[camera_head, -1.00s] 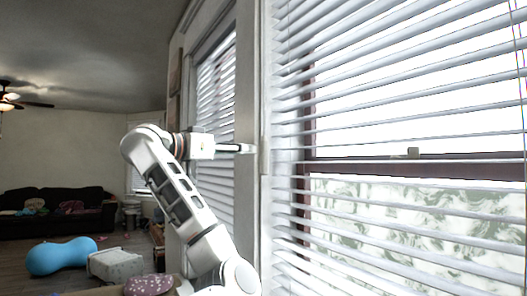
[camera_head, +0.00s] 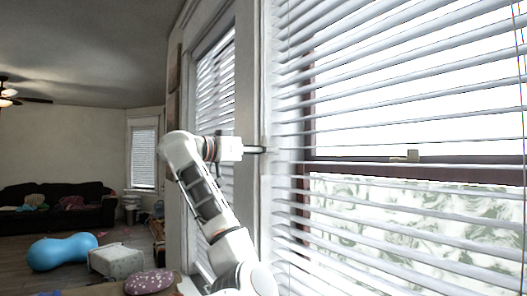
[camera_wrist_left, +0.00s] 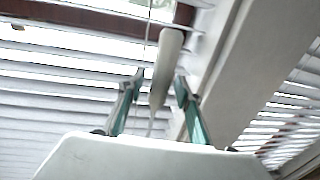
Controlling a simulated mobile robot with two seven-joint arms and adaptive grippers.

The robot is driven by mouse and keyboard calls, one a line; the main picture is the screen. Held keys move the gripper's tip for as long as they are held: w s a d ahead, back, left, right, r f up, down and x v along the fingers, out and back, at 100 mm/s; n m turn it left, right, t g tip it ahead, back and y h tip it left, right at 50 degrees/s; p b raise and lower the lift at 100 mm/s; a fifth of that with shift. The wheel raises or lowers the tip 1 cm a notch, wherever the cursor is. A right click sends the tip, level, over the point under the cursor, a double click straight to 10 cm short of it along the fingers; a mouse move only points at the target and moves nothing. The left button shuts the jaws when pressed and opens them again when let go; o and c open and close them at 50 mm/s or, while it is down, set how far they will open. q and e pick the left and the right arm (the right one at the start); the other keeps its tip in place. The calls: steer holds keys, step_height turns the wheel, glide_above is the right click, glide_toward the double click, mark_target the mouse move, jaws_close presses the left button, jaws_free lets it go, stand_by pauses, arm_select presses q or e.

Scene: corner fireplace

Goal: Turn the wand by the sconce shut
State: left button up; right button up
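The wand (camera_wrist_left: 166,62) is a slim white rod in front of the blinds in the left wrist view. It hangs slightly tilted, with its lower part between the fingers of my left gripper (camera_wrist_left: 159,84). The fingers are apart, with gaps on both sides of the wand. In the head view my left gripper (camera_head: 263,149) points right, at the left edge of the large window blind (camera_head: 400,85). I cannot make out the wand clearly there. The blind's slats are tilted open, with daylight between them. No sconce is in view, and neither is my right gripper.
A wall post (camera_head: 246,90) stands between the large blind and a second window blind (camera_head: 213,85).

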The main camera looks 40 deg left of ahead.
arm_select(q)
jaws_close()
